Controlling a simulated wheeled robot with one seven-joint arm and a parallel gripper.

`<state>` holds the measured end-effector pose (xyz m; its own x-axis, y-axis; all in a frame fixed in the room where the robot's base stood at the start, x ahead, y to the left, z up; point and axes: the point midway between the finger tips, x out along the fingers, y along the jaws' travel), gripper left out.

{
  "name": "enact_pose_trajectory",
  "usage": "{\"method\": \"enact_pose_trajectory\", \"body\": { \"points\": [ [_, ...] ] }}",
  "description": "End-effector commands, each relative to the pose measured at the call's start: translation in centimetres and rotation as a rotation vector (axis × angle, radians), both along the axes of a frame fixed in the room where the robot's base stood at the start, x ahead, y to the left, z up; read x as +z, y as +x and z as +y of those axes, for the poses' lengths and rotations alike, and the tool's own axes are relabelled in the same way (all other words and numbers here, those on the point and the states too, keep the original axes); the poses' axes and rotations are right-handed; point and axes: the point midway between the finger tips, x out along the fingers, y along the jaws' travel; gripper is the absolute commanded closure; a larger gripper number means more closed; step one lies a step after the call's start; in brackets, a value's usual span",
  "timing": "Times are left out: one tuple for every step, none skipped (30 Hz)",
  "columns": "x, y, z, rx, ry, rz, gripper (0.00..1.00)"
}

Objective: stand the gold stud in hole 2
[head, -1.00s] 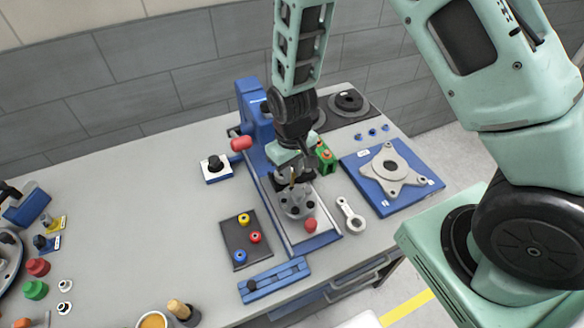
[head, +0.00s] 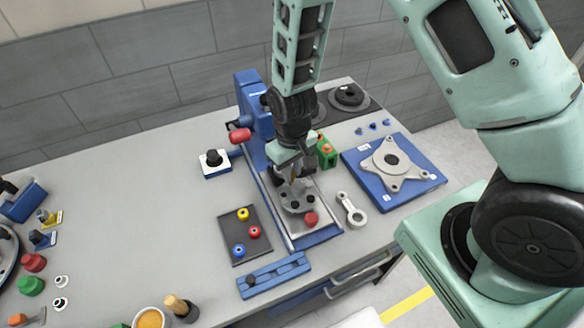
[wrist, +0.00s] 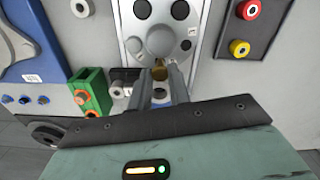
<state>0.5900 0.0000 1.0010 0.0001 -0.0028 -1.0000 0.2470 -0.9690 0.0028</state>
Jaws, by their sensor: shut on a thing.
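My gripper (head: 292,174) is over the grey round fixture (head: 297,202), which has several dark holes. In the wrist view my gripper (wrist: 161,78) is shut on the gold stud (wrist: 160,72), which shows between the fingertips. The stud is at the near edge of the fixture (wrist: 158,42) in that view, beside a rounded grey centre piece. Whether its lower end is in a hole or above it cannot be told. No hole number can be read clearly, and the hole under the stud is hidden.
A red knob (head: 311,218) is at the fixture's front. A green block (head: 326,152) stands close behind to the right. A dark plate (head: 240,222) with yellow, red and blue pieces lies left. A grey link (head: 351,210) lies right. The table's left middle is clear.

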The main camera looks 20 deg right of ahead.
Motion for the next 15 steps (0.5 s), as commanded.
{"method": "enact_pose_trajectory", "body": {
  "points": [
    [0.0, 0.0, 0.0, 0.000, 0.000, 0.000, 1.00],
    [0.0, 0.0, 0.0, 0.000, 0.000, 0.000, 1.00],
    [0.0, 0.0, 0.0, 0.000, 0.000, 0.000, 1.00],
    [0.0, 0.0, 0.0, 0.000, 0.000, 0.000, 1.00],
    [0.0, 0.0, 0.0, 0.000, 0.000, 0.000, 1.00],
    [-0.1, 0.0, 0.0, 0.000, 0.000, 0.000, 1.00],
    [-0.1, 0.0, 0.0, 0.000, 0.000, 0.000, 1.00],
    [-0.2, 0.0, 0.0, 0.000, 0.000, 0.000, 1.00],
    [-0.4, 0.0, 0.0, 0.000, 0.000, 0.000, 1.00],
    [-0.5, 0.0, 0.0, 0.000, 0.000, 0.000, 1.00],
    [-0.7, 0.0, 0.0, 0.000, 0.000, 0.000, 1.00],
    [-0.9, 0.0, 0.0, 0.000, 0.000, 0.000, 1.00],
    [-1.0, 0.0, 0.0, 0.000, 0.000, 0.000, 1.00],
    [-1.1, 0.0, 0.0, 0.000, 0.000, 0.000, 1.00],
    [-1.2, 0.0, 0.0, 0.000, 0.000, 0.000, 1.00]
  ]
}}
